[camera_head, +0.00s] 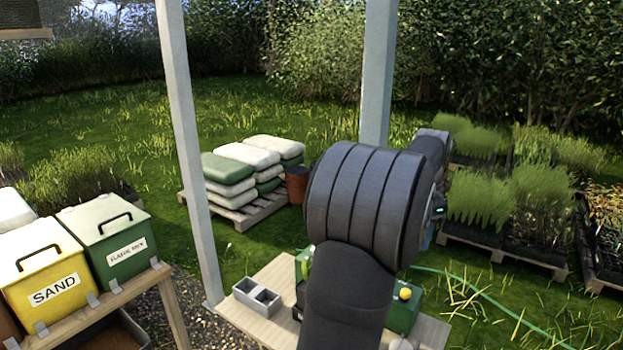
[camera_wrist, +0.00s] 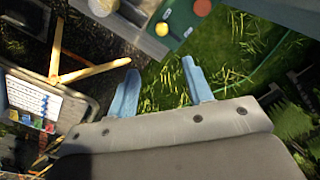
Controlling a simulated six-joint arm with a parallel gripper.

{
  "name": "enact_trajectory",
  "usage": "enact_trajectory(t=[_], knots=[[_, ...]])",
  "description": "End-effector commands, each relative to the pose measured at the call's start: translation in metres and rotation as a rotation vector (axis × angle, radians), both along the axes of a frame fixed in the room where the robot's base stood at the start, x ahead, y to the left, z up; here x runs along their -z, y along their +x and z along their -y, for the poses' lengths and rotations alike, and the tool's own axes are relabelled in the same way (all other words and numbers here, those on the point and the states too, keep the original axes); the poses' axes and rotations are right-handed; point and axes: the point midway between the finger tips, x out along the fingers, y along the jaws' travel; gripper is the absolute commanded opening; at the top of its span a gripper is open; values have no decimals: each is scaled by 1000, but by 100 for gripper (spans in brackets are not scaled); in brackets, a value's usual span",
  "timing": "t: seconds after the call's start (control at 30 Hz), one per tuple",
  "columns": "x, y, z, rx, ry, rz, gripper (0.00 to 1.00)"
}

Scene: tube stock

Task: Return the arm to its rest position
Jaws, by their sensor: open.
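My gripper (camera_wrist: 160,67) shows in the wrist view as two light blue fingers spread well apart. Nothing is between them, only grass and ground beyond. In the head view my dark grey arm rises over the wooden table (camera_head: 235,312) and bends away to the right. The arm hides most of my gripper there; only a small bluish part shows at its right side. My gripper appears apart from the table and touches nothing that I can see.
A pale post (camera_head: 190,150) stands left. Yellow sand bin (camera_head: 45,277) and green bin (camera_head: 108,232) are further left. Stacked bags (camera_head: 229,168) lie behind.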

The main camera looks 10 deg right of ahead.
Motion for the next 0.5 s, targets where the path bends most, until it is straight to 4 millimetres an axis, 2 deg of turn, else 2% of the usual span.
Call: enact_trajectory(t=[0.17,0.5], knots=[[14,0,0,0,1,-1,47],[79,0,0,0,2,-2,47]])
